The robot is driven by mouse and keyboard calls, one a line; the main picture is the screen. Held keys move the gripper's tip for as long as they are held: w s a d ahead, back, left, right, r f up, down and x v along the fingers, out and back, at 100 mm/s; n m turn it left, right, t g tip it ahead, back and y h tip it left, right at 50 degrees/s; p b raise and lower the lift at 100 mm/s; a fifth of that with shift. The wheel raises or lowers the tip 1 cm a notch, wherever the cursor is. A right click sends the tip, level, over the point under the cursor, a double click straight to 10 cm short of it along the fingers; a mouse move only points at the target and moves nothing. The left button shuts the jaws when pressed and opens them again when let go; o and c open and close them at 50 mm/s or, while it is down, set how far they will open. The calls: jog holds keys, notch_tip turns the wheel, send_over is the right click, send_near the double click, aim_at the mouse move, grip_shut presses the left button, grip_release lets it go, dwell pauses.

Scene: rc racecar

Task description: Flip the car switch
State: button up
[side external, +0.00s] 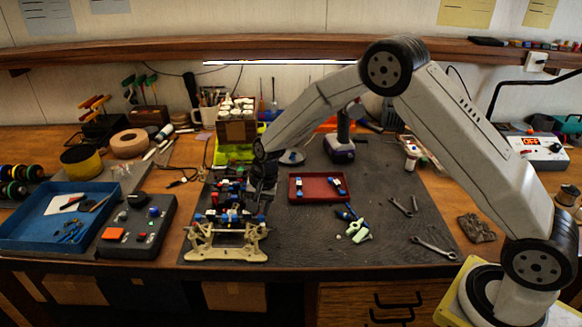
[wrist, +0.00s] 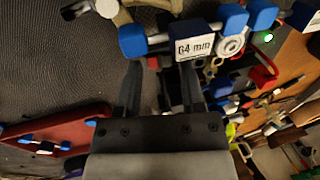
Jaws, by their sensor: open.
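The car (side external: 228,230) stands on the dark mat, with a beige frame at its front and blue and red parts on top. In the wrist view its blue-capped bar (wrist: 180,37) with a "64 mm" label lies just beyond my fingertips. My gripper (side external: 264,190) points down at the car's right rear. In the wrist view my gripper (wrist: 160,78) has its two dark fingers apart, with nothing clearly held between them. I cannot make out which part is the switch. Part of the car is hidden behind my fingers and wrist.
A red tray (side external: 317,199) with blue-ended parts lies right of the car; it also shows in the wrist view (wrist: 70,127). A dark control box (side external: 138,250) and a blue tray (side external: 25,235) stand left. Wrenches (side external: 433,246) and loose parts (side external: 356,232) lie on the mat's right.

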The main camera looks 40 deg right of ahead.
notch_tip(320, 180, up, 8)
jog(key=s+d, duration=0.1)
jog(key=shift+f, duration=0.25)
jog(key=shift+s+d, duration=0.1)
jog(key=shift+s, duration=0.05)
dwell(0.5)
jog(key=s+d+r+n, duration=0.1)
jog(key=s+n, duration=0.3)
jog(key=s, duration=0.8)
jog(key=s+d+n+t+h, duration=0.1)
jog(key=s+d+n, duration=0.3)
jog(key=s, duration=0.8)
jog(key=shift+r+n+h, duration=0.3)
jog(key=shift+r+n, duration=0.05)
jog(key=shift+n, duration=0.15)
